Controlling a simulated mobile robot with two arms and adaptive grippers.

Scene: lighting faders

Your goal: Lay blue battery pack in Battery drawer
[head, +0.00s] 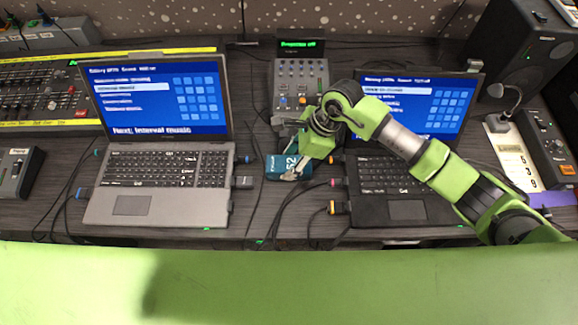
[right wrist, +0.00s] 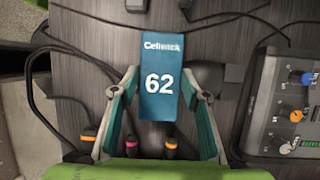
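The blue battery pack (right wrist: 158,105) lies on the dark desk, marked "Celiwick" and 62 in white in the right wrist view. In the head view the battery pack (head: 274,165) is partly hidden under my right gripper (head: 292,172). In the right wrist view my right gripper (right wrist: 160,75) is open, with one finger on each side of the pack and narrow gaps at its edges. I cannot tell how far above the pack it is. My left gripper is not in view. I cannot make out a Battery drawer in either view.
A grey laptop (head: 132,207) stands to the left and a black laptop (head: 440,208) to the right, under my right arm. A small mixer (head: 300,82) stands behind the pack. Cables (head: 297,195) run over the desk near the pack. A speaker (head: 525,55) stands at back right.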

